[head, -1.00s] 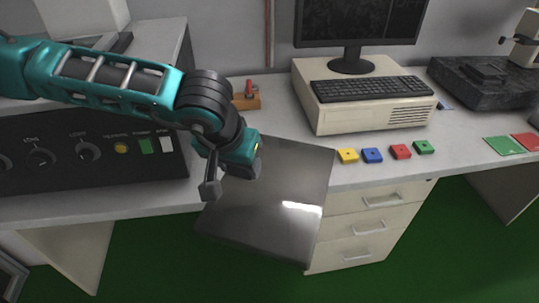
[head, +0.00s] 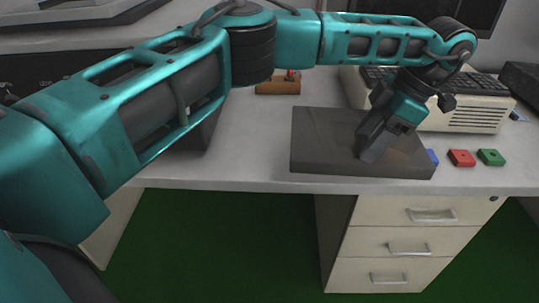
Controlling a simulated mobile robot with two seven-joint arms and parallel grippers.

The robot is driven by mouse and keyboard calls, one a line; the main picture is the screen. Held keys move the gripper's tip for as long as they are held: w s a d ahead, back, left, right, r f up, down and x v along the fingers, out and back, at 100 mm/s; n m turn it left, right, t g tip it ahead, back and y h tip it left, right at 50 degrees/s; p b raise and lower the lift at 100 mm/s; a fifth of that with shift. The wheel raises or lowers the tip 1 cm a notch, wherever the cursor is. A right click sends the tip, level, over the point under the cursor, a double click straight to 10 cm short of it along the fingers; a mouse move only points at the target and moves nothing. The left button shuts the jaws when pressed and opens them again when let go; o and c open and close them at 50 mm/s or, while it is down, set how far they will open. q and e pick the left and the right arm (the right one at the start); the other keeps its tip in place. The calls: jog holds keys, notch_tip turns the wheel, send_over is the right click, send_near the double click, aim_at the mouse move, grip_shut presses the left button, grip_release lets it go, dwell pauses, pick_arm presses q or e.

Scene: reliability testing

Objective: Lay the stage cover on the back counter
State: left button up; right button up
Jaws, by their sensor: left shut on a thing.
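The stage cover (head: 325,145) is a flat dark grey slab. It lies level at the back counter (head: 240,155), along the front part of the top. I cannot tell whether it rests fully on the counter or is just above it. My left gripper (head: 370,152) points down onto the right part of the cover and is shut on it. The exact grip is hidden by the fingers. My right gripper is not in view.
A beige computer case (head: 465,118) stands behind the cover. A blue block (head: 432,157) is partly hidden at the cover's right end, with a red block (head: 461,158) and a green block (head: 491,157) beyond. A wooden block (head: 278,87) stands behind. The counter left of the cover is clear.

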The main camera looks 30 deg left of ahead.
pick_arm(q)
jog(key=shift+a, duration=0.1)
jog(key=s+a+b, duration=0.3)
jog(key=a, duration=1.6)
jog(key=shift+n, duration=0.3)
notch_tip(320, 180, down, 7)
jog(key=shift+s+b, duration=0.1)
jog(key=shift+b, duration=0.8)
jog(key=shift+a, duration=0.15)
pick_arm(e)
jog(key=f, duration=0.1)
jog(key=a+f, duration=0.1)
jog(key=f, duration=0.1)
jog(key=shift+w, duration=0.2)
pick_arm(q)
jog(key=o, duration=1.1)
jog(key=shift+o, duration=0.3)
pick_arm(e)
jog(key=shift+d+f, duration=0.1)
